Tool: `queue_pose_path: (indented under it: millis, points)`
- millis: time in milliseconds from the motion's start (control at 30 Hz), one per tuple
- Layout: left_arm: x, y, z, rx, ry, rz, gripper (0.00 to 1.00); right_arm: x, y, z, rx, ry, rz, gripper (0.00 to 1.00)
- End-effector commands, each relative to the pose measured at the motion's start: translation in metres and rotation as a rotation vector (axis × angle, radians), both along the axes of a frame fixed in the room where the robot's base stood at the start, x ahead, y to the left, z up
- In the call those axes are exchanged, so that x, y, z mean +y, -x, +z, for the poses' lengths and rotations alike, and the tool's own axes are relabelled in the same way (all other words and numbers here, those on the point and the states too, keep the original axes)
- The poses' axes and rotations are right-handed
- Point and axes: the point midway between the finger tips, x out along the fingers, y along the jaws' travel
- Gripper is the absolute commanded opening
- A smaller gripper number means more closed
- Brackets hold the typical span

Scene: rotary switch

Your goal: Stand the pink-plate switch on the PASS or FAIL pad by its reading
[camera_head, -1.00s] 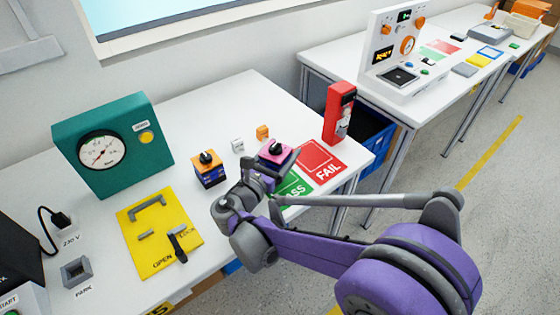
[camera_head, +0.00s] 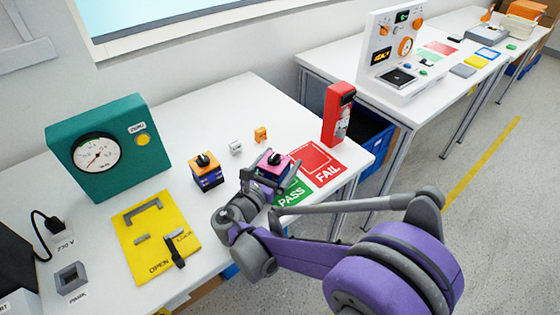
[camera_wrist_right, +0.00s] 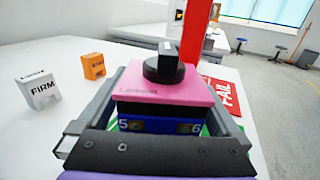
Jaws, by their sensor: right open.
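The pink-plate switch (camera_head: 275,164), with a black knob and dark blue body, stands upright at the PASS pad (camera_head: 292,193). Its base is partly hidden by my arm, and green shows around it in the right wrist view. My right gripper (camera_head: 266,172) is open around the switch; in the right wrist view its fingers lie on both sides of the pink plate (camera_wrist_right: 165,92). The red FAIL pad (camera_head: 322,165) beside it is empty. The green gauge box (camera_head: 100,150) stands at the left; its dial is too small to read surely. My left gripper is not in view.
An orange-plate switch (camera_head: 206,168) stands left of my right gripper. Small white (camera_head: 236,148) and orange (camera_head: 261,134) FIRM blocks lie behind it. A red post (camera_head: 338,115) rises behind the FAIL pad. A yellow OPEN/LOCK plate (camera_head: 155,238) lies front left.

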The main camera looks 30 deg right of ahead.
Motion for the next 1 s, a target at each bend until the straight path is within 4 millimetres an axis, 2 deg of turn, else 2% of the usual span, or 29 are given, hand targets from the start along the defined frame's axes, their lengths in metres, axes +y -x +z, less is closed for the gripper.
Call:
queue_pose_path:
  millis: [167,400,600,733,1000]
  points:
    - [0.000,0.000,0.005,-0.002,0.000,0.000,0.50,0.020,0.009,0.003,0.000,-0.001,0.004,1.00]
    - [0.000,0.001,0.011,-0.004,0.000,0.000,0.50,0.068,0.033,0.003,0.000,-0.001,0.005,1.00]
    - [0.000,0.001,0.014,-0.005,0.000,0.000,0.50,0.096,0.048,0.002,0.000,0.000,0.004,1.00]
    - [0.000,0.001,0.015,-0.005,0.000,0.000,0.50,0.105,0.053,0.002,0.000,0.000,0.002,1.00]
    - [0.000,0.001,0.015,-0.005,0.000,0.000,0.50,0.107,0.055,0.002,0.000,0.000,-0.001,1.00]
